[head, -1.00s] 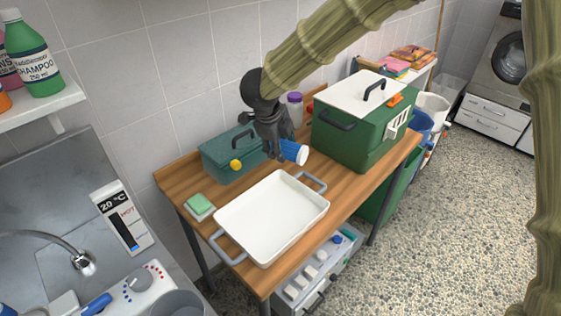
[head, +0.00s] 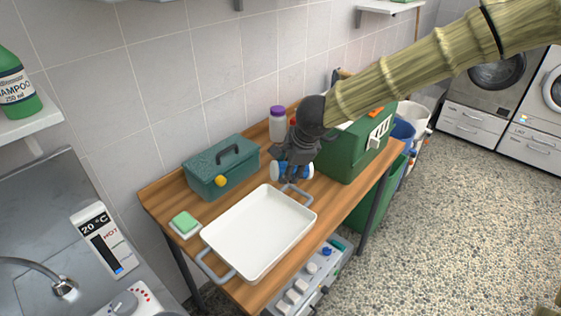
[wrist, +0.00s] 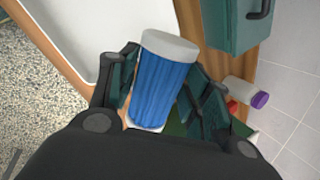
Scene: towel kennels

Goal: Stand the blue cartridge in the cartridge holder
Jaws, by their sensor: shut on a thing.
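The blue cartridge, with white end caps, is held in my gripper in the head view (head: 277,171). It lies roughly sideways there, above the table between the white tray and the green box. In the wrist view the cartridge's ribbed blue body (wrist: 162,88) sits between the two dark fingers of my gripper (wrist: 168,92), which is shut on it. One white cap points to the top of that picture. My gripper (head: 293,168) hides part of the cartridge in the head view. I cannot clearly identify the cartridge holder in these frames.
A white tray (head: 258,232) with grey handles fills the table front. A teal box (head: 222,172) stands behind it, a green sponge (head: 184,222) at left. A purple-capped bottle (head: 278,126) and the green box (head: 350,155) stand nearby. A grey unit (head: 310,277) sits below the table.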

